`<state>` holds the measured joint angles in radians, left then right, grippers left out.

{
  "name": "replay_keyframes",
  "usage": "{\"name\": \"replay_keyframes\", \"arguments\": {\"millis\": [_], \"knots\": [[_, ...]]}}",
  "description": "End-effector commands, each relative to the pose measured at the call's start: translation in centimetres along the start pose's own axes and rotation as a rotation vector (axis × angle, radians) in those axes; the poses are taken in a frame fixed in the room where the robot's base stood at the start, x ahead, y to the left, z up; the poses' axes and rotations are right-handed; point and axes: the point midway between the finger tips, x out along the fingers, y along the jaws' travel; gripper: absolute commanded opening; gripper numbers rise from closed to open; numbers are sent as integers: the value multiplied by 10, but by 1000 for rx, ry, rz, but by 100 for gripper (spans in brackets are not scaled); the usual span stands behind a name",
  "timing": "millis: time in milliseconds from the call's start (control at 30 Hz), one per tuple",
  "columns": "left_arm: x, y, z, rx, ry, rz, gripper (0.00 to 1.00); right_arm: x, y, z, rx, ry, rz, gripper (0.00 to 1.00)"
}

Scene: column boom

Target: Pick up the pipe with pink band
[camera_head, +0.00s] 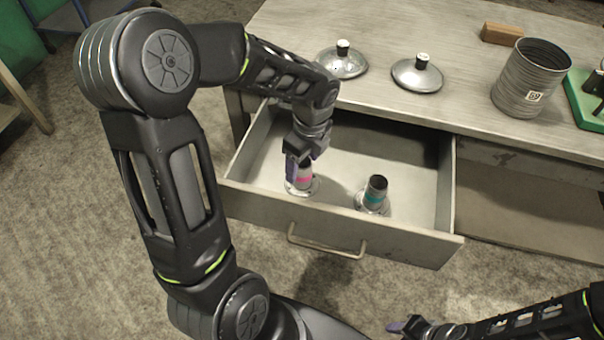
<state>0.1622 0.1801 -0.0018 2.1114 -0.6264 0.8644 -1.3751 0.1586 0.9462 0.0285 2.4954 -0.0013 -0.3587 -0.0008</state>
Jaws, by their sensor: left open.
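The pipe with the pink band (304,181) stands upright on its round flange inside the open drawer (335,222), toward the left. My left gripper (296,172) is open and reaches down into the drawer at this pipe. Its fingers cover the pipe's upper part, so I cannot tell whether they touch it. A second pipe with a teal band (374,197) stands to the right in the same drawer. My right gripper (408,326) is at the bottom edge of the view, away from the drawer, and its jaws do not show clearly.
On the table (390,22) above the drawer are two metal lids (342,64) (417,76) with black knobs, a ribbed can (531,80), a wooden block (502,33) and a green tray (583,88). The drawer's front wall and handle (326,246) stick out toward me.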

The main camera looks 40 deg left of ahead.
Motion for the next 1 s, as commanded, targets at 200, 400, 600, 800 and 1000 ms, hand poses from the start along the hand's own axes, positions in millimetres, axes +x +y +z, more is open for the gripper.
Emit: {"name": "replay_keyframes", "arguments": {"millis": [200, 400, 600, 800, 1000], "knots": [[21, 0, 0, 1, 0, 1, 68, 2, 1, 0, 0, 0, 0, 36], [20, 0, 0, 0, 0, 0, 68, 2, 1, 0, 0, 0, 0, 36], [20, 0, 0, 0, 0, 0, 68, 2, 1, 0, 0, 0, 0, 36], [20, 0, 0, 0, 0, 0, 66, 2, 1, 0, 0, 0, 0, 36], [20, 0, 0, 0, 0, 0, 49, 2, 1, 0, 0, 0, 0, 36]]}}
